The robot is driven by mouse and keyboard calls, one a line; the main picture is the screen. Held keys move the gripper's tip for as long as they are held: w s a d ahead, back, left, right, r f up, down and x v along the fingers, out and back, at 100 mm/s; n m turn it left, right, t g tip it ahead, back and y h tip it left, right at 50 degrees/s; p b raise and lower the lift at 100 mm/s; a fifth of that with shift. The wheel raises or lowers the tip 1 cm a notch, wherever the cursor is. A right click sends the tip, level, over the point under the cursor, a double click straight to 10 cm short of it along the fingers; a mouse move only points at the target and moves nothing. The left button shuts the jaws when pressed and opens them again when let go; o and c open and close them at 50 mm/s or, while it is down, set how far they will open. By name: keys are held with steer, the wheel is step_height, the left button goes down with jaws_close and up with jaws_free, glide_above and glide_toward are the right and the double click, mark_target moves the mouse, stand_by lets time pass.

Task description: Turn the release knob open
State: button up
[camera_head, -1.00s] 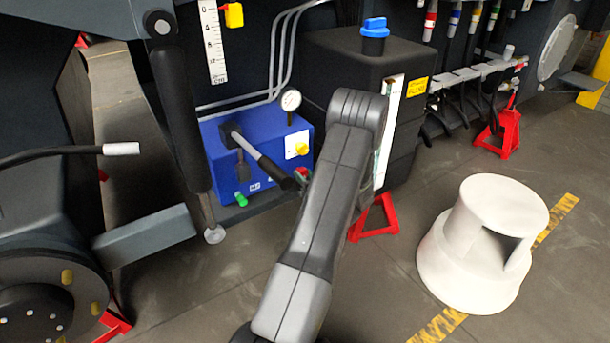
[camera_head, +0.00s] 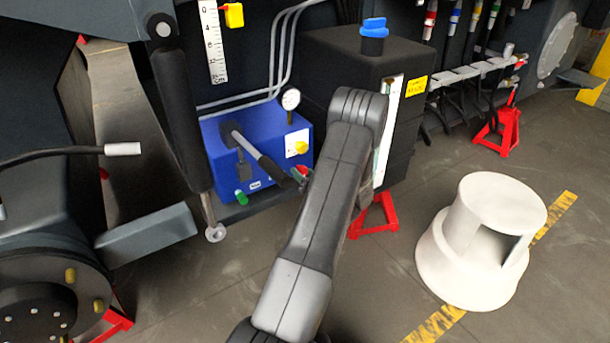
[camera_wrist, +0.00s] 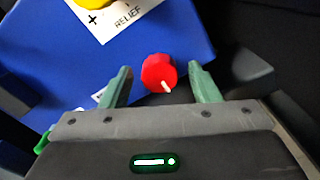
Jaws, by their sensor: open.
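The release knob is probably the red knob (camera_wrist: 159,73) with a white pointer line, seen in the wrist view at the edge of the blue pump box (camera_wrist: 185,38). My gripper (camera_wrist: 160,88) is open, with one green finger on each side of the knob and a gap on both sides. The pointer line slants down and to the right. In the head view the blue box (camera_head: 215,143) stands left of my arm, and a bit of the red knob (camera_head: 301,171) shows beside the arm. My gripper is mostly hidden there.
A yellow knob (camera_head: 300,147) on a white RELIEF plate sits above the red knob. A pump lever (camera_head: 262,160) slants across the box front, close to my arm. A dark tank (camera_head: 325,65) stands behind. A white step stool (camera_head: 470,255) is on the floor at right.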

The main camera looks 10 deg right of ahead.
steer(key=p+v, duration=0.2)
steer(key=v, duration=1.1)
steer(key=shift+s+d+p, duration=0.15)
steer(key=shift+s+p, duration=0.25)
steer(key=b+x, duration=0.3)
steer(key=x, duration=1.1)
steer(key=shift+n, duration=0.3)
